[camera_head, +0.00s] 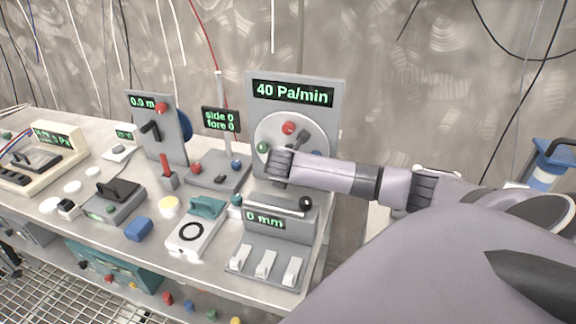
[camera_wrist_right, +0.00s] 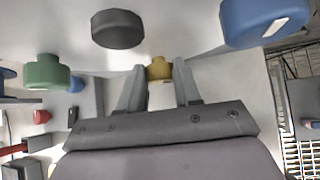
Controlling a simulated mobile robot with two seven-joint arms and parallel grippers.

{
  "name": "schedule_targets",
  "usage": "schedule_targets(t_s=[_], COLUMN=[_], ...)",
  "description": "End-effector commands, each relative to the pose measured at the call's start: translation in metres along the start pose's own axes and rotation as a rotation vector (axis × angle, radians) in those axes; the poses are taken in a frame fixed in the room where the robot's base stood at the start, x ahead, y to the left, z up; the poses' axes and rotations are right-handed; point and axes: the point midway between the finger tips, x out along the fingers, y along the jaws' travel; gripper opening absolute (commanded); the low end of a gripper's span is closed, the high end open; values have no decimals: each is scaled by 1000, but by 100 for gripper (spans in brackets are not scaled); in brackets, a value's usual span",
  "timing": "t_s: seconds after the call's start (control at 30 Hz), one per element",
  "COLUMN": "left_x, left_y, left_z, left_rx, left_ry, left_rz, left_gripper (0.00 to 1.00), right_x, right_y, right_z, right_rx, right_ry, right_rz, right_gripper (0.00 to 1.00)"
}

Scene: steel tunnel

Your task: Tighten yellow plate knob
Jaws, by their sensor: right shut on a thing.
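The upright grey panel (camera_head: 335,105) with the "40 Pa/min" display carries a round plate (camera_head: 262,132). On the plate, a red knob (camera_head: 289,128) is near the top and a green knob (camera_head: 263,147) at the left. My right gripper (camera_head: 278,163) is at the lower part of the plate and hides the yellow knob in the head view. In the right wrist view the yellow knob (camera_wrist_right: 159,70) sits between the two fingertips, which are shut on it. A green knob (camera_wrist_right: 47,73), a dark knob (camera_wrist_right: 117,28) and a blue knob (camera_wrist_right: 264,20) surround it. My left gripper is out of view.
Below the panel is a "0 mm" box (camera_head: 282,222) with several white switches. A white device with a teal handle (camera_head: 206,208) and a blue block (camera_head: 139,229) stand to its left. A grey panel with a black lever (camera_head: 150,131) stands farther left.

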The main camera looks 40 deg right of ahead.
Motion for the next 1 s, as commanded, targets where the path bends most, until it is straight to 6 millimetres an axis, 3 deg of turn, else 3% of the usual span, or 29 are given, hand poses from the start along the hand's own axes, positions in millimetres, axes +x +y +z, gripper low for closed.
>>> schedule_targets(t_s=[0.27,0.5,0.9,0.93,1.0], left_x=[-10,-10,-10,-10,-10], left_y=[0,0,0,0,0], left_z=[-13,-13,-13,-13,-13], left_rx=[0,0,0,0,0], left_ry=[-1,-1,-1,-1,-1], left_rz=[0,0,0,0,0], left_gripper=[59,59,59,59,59], right_x=[-1,1,0,0,0], right_y=[-4,-6,-5,-5,-5], right_z=[1,-1,0,0,0], right_rx=[115,238,263,263,263], right_ry=[0,-1,0,0,0], right_rz=[114,238,263,263,262], right_gripper=[3,3,3,40,59])
